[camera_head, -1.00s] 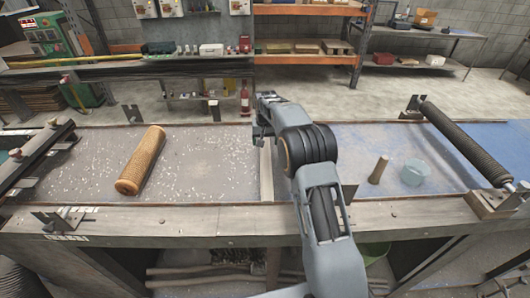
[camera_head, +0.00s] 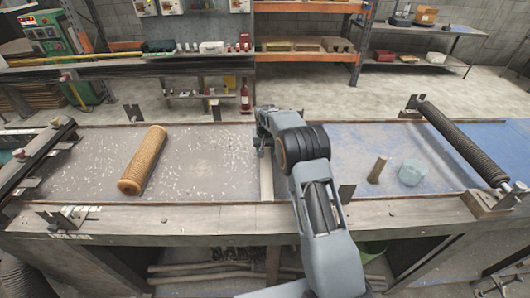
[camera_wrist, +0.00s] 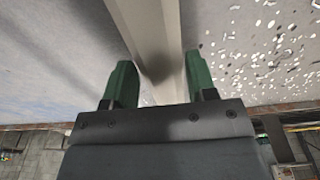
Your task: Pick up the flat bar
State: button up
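The flat bar (camera_head: 267,182) is a pale grey metal strip lying across the middle of the bench top, running front to back. Its far part is hidden behind my arm in the head view. My gripper (camera_head: 262,145) is over the bar's far part. In the wrist view the bar (camera_wrist: 148,25) runs lengthwise between the two green fingers of my gripper (camera_wrist: 161,68). The fingers are apart, one on each side of the bar, with gaps visible. I cannot tell how far above the bench the fingertips are.
A tan mesh tube (camera_head: 143,160) lies on the bench at left, beside a dark clamp rail (camera_head: 40,150). At right are a short brown cylinder (camera_head: 377,170), a pale blue container (camera_head: 412,173) and a dark ribbed roller (camera_head: 462,143). The bench between tube and bar holds only small chips.

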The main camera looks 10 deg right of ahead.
grip_shut()
jog(key=shift+r, duration=0.1)
jog(key=shift+r, duration=0.1)
dwell(0.3)
